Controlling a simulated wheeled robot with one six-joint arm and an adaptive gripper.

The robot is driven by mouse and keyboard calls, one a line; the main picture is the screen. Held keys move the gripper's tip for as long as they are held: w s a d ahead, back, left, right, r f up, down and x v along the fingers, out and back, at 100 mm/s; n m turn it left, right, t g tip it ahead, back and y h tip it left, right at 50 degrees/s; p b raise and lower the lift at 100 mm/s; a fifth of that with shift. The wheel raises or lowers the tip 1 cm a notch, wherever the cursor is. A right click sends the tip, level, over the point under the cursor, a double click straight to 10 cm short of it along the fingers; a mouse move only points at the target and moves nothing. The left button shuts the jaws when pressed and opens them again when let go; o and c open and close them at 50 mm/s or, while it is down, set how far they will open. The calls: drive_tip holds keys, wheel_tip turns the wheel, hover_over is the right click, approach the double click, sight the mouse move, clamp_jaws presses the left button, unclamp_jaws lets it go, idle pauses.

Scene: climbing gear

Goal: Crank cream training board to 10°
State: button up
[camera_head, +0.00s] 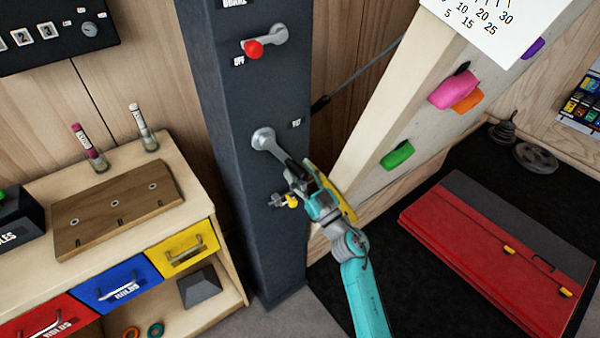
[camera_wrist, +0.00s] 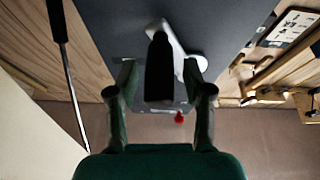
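The cream training board (camera_head: 385,110) leans at the right of the dark post in the head view, with pink, orange, green and purple holds. An angle scale (camera_head: 485,22) marked from 5 to 30 hangs at its top; no pointer reading is clear. The silver crank (camera_head: 265,140) is on the post's front, its arm slanting down to the right. Its black handle (camera_wrist: 160,70) shows in the wrist view between the fingers of my gripper (camera_wrist: 160,80). Gaps show on both sides of the handle, so the fingers look open around it. In the head view my gripper (camera_head: 298,178) partly hides the handle.
A lever with a red knob (camera_head: 253,49) sits above the crank on the post (camera_head: 235,110). A cable (camera_head: 360,72) runs from post to board. A workbench (camera_head: 190,160) with coloured drawers stands left. A red folded crash pad (camera_head: 490,250) lies right on black matting.

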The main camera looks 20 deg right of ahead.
clamp_jaws()
drive_tip(key=shift+s+a+f+m, duration=0.15)
drive_tip(key=shift+a+m, duration=0.1)
drive_tip(key=shift+m, duration=0.25)
